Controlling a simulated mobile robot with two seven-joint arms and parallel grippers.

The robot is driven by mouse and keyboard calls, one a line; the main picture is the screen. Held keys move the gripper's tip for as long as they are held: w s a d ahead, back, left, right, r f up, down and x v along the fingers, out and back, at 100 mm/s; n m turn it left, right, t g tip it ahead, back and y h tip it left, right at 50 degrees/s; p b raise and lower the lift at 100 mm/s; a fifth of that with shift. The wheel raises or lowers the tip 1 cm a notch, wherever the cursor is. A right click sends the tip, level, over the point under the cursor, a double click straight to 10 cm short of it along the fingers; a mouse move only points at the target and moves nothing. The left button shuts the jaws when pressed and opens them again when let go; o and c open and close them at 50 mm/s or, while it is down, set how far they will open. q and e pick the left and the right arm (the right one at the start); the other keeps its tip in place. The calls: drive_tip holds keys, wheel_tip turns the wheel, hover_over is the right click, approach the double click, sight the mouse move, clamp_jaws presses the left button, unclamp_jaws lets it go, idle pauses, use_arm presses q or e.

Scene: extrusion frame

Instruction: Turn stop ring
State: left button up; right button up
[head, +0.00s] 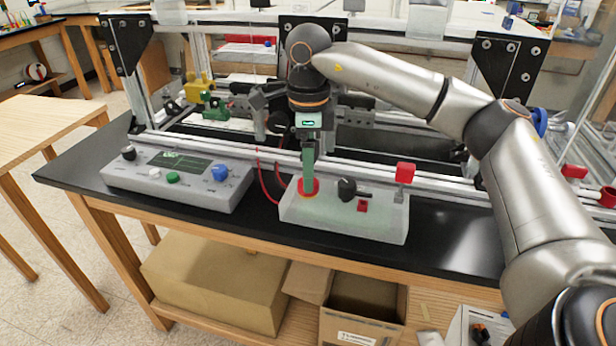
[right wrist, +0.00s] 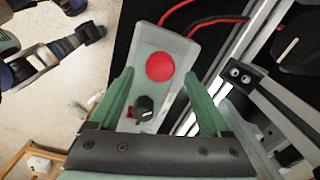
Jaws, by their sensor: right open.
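The stop ring, a round red knob (head: 317,187), sits at the left end of the pale control box (head: 350,228) on the black bench top. In the right wrist view, the red knob (right wrist: 160,67) shows as a full disc between the fingertips. My right gripper (head: 308,178) points straight down over the knob, and its green fingers hide part of it in the head view. The right gripper (right wrist: 158,76) is open, one finger on each side of the knob. Whether the fingers touch it I cannot tell. My left gripper is not in view.
A grey console (head: 180,178) stands to the left. A metal rail (head: 240,152) runs behind. Red cables (head: 268,182) lie between console and box.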

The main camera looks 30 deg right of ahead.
drive_tip(key=shift+f, duration=1.25)
clamp_jaws()
